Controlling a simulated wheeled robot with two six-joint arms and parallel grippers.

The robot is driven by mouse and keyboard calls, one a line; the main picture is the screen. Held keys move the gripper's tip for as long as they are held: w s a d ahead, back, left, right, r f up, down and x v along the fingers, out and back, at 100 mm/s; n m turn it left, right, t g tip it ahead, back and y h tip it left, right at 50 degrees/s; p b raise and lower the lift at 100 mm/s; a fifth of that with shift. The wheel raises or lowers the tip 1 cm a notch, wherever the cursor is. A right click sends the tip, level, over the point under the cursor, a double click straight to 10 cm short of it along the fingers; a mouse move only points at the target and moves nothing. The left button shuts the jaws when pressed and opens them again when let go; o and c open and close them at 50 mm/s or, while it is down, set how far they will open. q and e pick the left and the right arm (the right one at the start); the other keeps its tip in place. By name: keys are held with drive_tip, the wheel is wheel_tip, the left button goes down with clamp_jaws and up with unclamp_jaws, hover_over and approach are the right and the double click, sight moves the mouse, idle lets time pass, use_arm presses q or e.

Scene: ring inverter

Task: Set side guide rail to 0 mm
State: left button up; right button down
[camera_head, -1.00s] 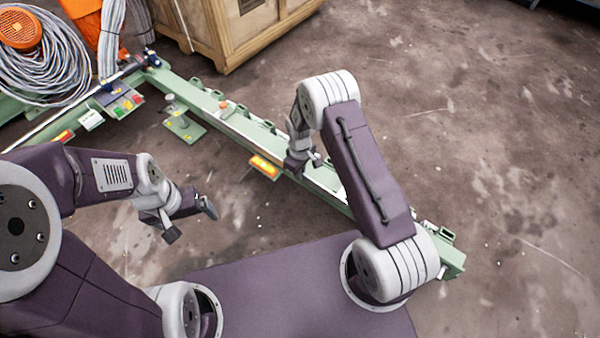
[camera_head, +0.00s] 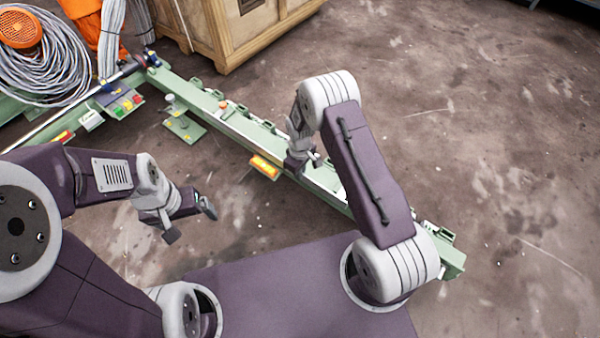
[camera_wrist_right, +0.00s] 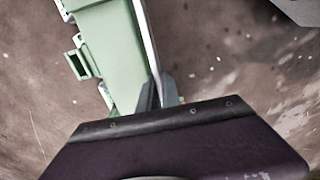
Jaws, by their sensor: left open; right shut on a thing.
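The side guide rail (camera_head: 328,185) is a thin pale strip along a long green beam (camera_head: 221,101) that runs from upper left to lower right in the head view. My right gripper (camera_head: 307,168) reaches down to the beam and is shut on the rail, its fingertips partly hidden by the wrist. In the right wrist view the rail (camera_wrist_right: 147,45) is a thin pale edge along the green beam (camera_wrist_right: 113,50), and it runs down between the gripper's fingers (camera_wrist_right: 157,92). My left gripper (camera_head: 190,222) is open and empty over the bare floor, apart from the beam.
A green bracket with a knob (camera_head: 184,126) and an orange-yellow light (camera_head: 265,167) stick out from the beam's near side. A button panel (camera_head: 124,101) and coiled grey cable (camera_head: 45,65) are at upper left. A wooden crate (camera_head: 240,30) stands behind. The floor at right is clear.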

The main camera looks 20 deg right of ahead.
drive_tip(key=shift+d, duration=0.1)
drive_tip(key=shift+w+d+p, duration=0.3)
drive_tip(key=shift+w+d, duration=0.7)
drive_tip(key=shift+d, duration=0.2)
drive_tip(key=shift+w, duration=0.1)
drive_tip(key=c, duration=1.6)
unclamp_jaws()
drive_tip(key=shift+d, duration=0.15)
drive_tip(key=shift+o, duration=0.2)
wheel_tip(320, 180, up, 9)
drive_tip(key=p, duration=0.6)
